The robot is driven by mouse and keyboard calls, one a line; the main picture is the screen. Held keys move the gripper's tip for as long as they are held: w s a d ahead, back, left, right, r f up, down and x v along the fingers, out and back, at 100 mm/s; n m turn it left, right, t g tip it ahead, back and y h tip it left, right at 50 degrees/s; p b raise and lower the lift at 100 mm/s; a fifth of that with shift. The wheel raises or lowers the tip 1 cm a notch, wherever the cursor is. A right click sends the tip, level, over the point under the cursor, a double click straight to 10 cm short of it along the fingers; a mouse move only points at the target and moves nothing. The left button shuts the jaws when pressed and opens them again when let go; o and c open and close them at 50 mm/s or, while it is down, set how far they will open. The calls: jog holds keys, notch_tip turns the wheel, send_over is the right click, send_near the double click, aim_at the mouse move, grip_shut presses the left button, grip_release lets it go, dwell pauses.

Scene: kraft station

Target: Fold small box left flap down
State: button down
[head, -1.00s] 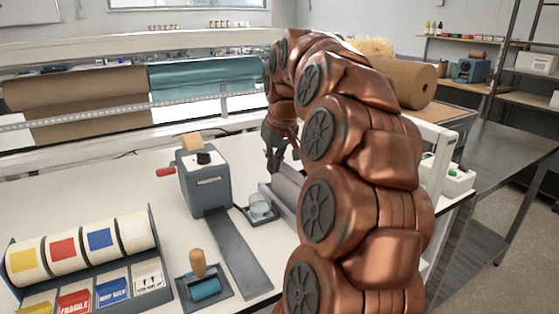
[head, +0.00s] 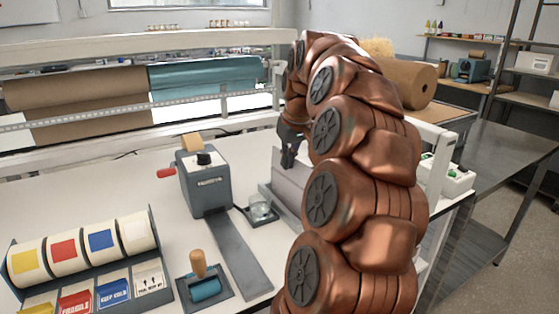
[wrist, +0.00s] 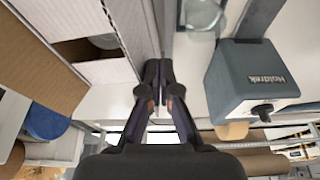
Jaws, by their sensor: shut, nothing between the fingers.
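My gripper (head: 288,158) is shut and empty, pointing down beside the pale grey upright flap (head: 291,183) of the small box. My arm hides most of the box in the head view. In the wrist view, my closed fingertips (wrist: 160,76) are at the edge of a pale box panel (wrist: 136,30). I cannot tell whether they touch it. The box opening (wrist: 82,49) shows to the left, with a brown cardboard flap (wrist: 35,65) spread outward beside it.
A grey tape machine (head: 206,182) stands left of the box; it also shows in the wrist view (wrist: 240,82). A small glass dish (head: 260,208) sits between them. A label roll rack (head: 158,235) and a roller tray (head: 205,292) occupy the front left.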

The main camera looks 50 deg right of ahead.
jog(key=shift+s+d, duration=0.2)
jog(key=shift+d, duration=0.6)
jog(key=shift+s+d+f, duration=0.2)
jog(key=shift+d+f, duration=0.1)
jog(key=shift+d, duration=0.4)
jog(key=shift+s+d+f, duration=0.15)
jog(key=shift+d+f, duration=0.1)
jog(key=shift+d, duration=0.4)
jog(key=shift+f, duration=0.1)
jog(key=shift+s+d+f+b, duration=0.15)
jog(key=shift+d+f+b, duration=0.25)
jog(key=shift+f, duration=0.55)
